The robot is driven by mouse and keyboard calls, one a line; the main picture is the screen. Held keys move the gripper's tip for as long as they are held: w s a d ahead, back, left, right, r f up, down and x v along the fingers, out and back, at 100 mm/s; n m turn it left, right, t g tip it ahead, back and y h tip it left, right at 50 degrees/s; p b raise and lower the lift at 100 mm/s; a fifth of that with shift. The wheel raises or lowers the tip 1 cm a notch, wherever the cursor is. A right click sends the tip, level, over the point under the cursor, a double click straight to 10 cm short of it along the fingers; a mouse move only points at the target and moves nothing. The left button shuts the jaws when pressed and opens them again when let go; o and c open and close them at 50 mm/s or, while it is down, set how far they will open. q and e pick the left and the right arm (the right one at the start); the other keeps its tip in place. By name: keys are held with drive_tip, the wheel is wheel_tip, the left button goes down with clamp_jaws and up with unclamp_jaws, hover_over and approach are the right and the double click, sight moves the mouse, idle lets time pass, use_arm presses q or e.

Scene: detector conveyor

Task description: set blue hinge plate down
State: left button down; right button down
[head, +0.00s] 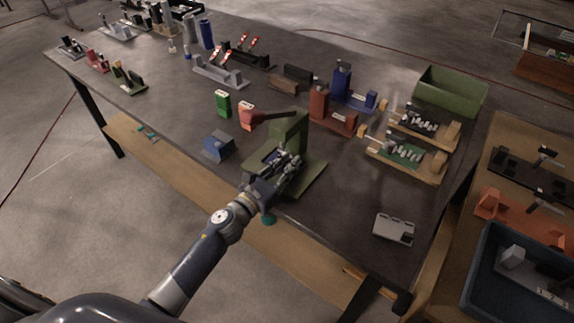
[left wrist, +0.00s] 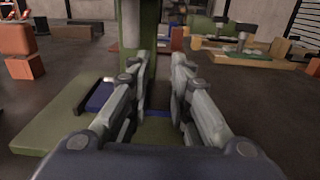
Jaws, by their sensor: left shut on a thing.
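My left gripper (head: 286,168) reaches in over the base of a green press-like stand (head: 289,128). Its two fingers also show in the left wrist view (left wrist: 158,100), with a narrow gap between them. The blue hinge plate (head: 271,156) shows only in part, low at the fingers, just above or on the green base. In the left wrist view a blue piece (left wrist: 99,96) shows beside the left finger. The gripper is shut on this plate; the fingers hide most of it. I cannot tell whether the plate touches the base. My right gripper is not in view.
A blue block (head: 217,147) stands left of the stand, with a green box (head: 223,103) and a red box (head: 246,116) behind. Wooden fixtures (head: 405,160) and a green bin (head: 450,90) are to the right. A grey tray (head: 393,228) lies near the right corner; table around it is clear.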

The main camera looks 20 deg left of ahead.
use_arm(q)
drive_tip(key=shift+f, duration=0.15)
drive_tip(key=c, duration=1.5)
unclamp_jaws()
drive_tip(key=shift+o, duration=0.2)
